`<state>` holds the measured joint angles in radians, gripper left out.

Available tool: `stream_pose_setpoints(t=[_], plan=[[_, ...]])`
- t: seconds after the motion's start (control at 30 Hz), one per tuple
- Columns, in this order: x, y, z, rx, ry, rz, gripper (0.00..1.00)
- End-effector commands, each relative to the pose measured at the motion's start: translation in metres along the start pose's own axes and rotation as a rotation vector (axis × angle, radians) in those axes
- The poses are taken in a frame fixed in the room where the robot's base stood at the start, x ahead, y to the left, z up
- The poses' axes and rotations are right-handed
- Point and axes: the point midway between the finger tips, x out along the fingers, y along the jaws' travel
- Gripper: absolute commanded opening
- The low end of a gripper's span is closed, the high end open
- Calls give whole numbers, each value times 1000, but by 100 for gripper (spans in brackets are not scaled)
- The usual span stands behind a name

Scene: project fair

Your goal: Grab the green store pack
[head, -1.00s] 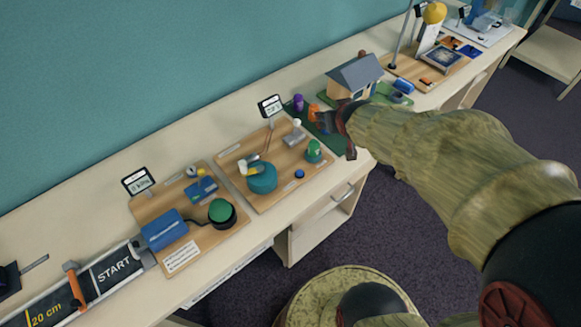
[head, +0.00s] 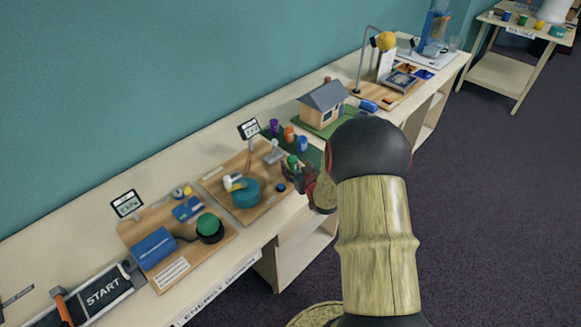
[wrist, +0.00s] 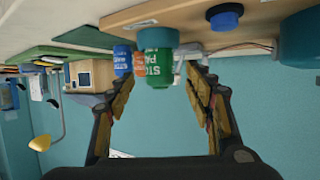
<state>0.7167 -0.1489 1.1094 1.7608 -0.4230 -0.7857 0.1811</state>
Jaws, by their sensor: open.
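The green store pack (head: 292,162) is a small cylinder at the right end of the wooden board with the teal drum, partly hidden by my gripper in the head view. In the wrist view, which is upside down, the green store pack (wrist: 160,66) shows white lettering and a teal end. My gripper (head: 303,184) is at the board's front right edge. In the wrist view my gripper (wrist: 165,78) has its fingers spread, with the pack between and just beyond the tips. Contact cannot be told.
Purple (head: 274,127), orange (head: 288,134) and blue (head: 302,143) packs stand on a green mat behind. The teal drum (head: 246,193) and a blue button (head: 281,187) are close on the left. A model house (head: 322,108) stands further right. The floor in front is clear.

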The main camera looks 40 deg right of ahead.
Motion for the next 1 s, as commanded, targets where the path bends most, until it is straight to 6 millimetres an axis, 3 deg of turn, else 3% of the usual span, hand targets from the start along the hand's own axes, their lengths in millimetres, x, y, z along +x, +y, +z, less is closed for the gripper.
stream_pose_setpoints(t=[0.27, 0.57, 1.0], plan=[[38, 0, -3, 0, -1, -1, 52], [42, 0, -5, 0, 0, 0, 52], [42, 0, -4, -1, -1, 0, 28]])
